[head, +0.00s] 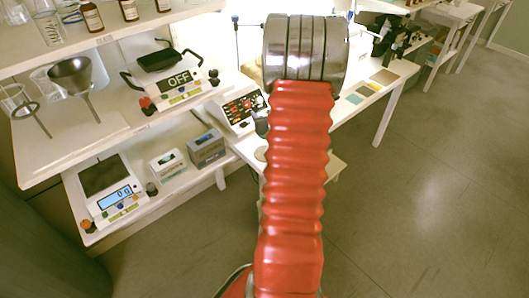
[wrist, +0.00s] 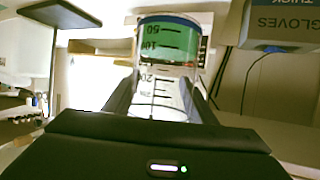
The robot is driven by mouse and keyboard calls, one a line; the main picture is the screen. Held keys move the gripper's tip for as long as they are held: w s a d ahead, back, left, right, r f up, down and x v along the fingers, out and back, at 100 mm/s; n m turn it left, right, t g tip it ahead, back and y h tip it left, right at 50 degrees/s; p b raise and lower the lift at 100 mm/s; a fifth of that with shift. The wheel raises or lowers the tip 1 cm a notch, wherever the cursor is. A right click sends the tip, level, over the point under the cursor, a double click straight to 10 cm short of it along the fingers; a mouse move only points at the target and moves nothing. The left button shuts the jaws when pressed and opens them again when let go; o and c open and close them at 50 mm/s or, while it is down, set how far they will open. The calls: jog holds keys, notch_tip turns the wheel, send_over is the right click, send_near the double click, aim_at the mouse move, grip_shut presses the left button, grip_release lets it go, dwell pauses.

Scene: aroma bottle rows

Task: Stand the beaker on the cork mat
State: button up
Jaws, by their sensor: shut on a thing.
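My gripper (wrist: 163,85) is shut on a clear beaker (wrist: 167,50) with dark graduation marks, seen between the two dark fingers in the wrist view. Green liquid shows in the part of the beaker farthest from the gripper. The wrist view is upside down. I cannot pick out the cork mat with certainty. A tan round patch (head: 261,153) on the low bench, partly behind my arm, and a brown square (head: 384,76) on the right table are both small.
A balance (head: 108,196), a hotplate reading OFF (head: 178,82) and a funnel (head: 76,76) on a stand occupy the left shelves. Brown bottles (head: 92,16) line the top shelf. A gloves box (wrist: 283,22) shows in the wrist view. The floor at right is clear.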

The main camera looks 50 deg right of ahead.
jog(key=shift+w+a+f, duration=0.1)
jog(key=shift+w+f, duration=0.05)
jog(key=shift+f, duration=1.3)
jog(key=shift+w+a+f, duration=0.1)
jog(key=shift+f, duration=1.35)
jog(key=shift+f, duration=2.05)
jog(key=o, duration=1.2)
jog(key=shift+f, duration=0.15)
